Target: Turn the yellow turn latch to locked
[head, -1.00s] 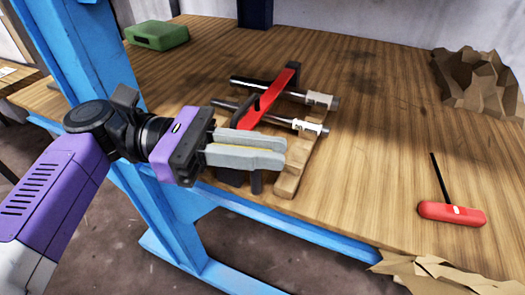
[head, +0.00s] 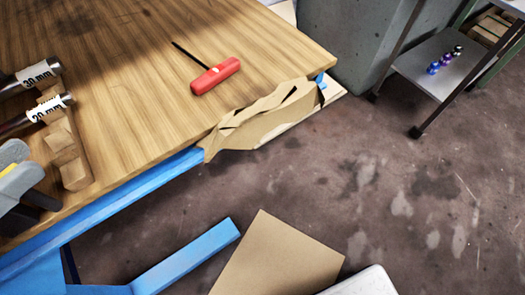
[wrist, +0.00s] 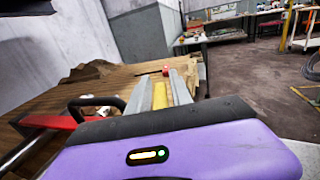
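I cannot make out a yellow turn latch in either view. My gripper (wrist: 165,90) reaches forward over the wooden workbench in the wrist view, with two grey fingers and a yellow strip between them. I cannot tell whether that strip is a finger's inner face or a separate thing. In the head view only a small part of the gripper (head: 15,180) shows at the left edge, beside the bench's front edge. Nothing is clearly held. The gap between the fingertips is hard to judge.
The workbench (head: 120,130) carries steel bars with "30 mm" labels (head: 40,75), a wooden block (head: 68,150) and a red-handled tool (head: 215,76). Torn cardboard (head: 265,115) hangs at its corner. A cart (head: 455,65) stands back right. A cardboard sheet (head: 275,260) shows below. Open floor (head: 400,190) lies right.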

